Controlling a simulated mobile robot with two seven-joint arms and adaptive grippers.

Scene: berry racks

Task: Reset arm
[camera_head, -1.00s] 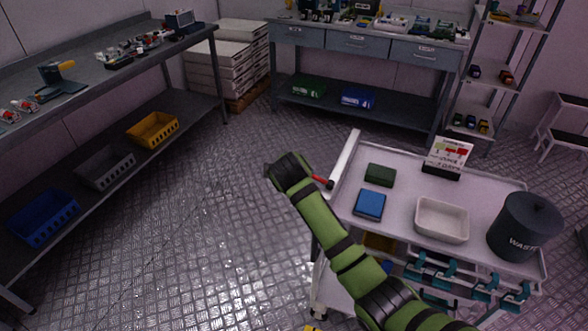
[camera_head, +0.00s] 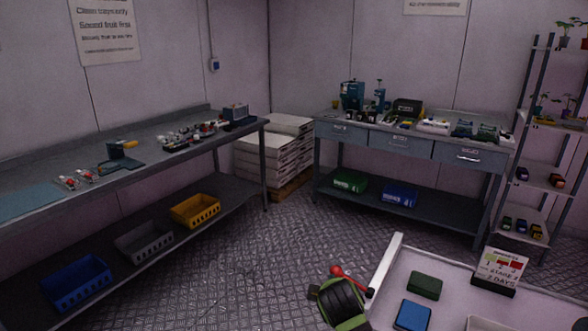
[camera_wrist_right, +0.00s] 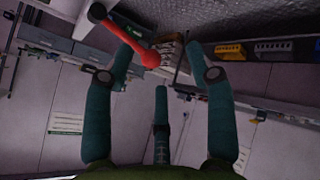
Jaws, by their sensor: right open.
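My right gripper (camera_wrist_right: 159,58) is open in the right wrist view, with its teal fingers spread apart and nothing between them. A red rod (camera_wrist_right: 122,42) with a red ball at one end and a dark ball at the other crosses near the left finger; I cannot tell whether they touch. In the head view the rod (camera_head: 352,281) shows beside the black end of my green arm, left of the cart. The gripper's fingers are hidden in that view. My left gripper is in neither view.
The cart (camera_head: 453,275) at lower right bears a green box (camera_head: 425,285), a blue box (camera_head: 412,315) and a sign (camera_head: 500,268). A long workbench (camera_head: 150,165) stands left and a drawer bench (camera_head: 402,146) at the back. Open floor (camera_head: 235,265) lies between.

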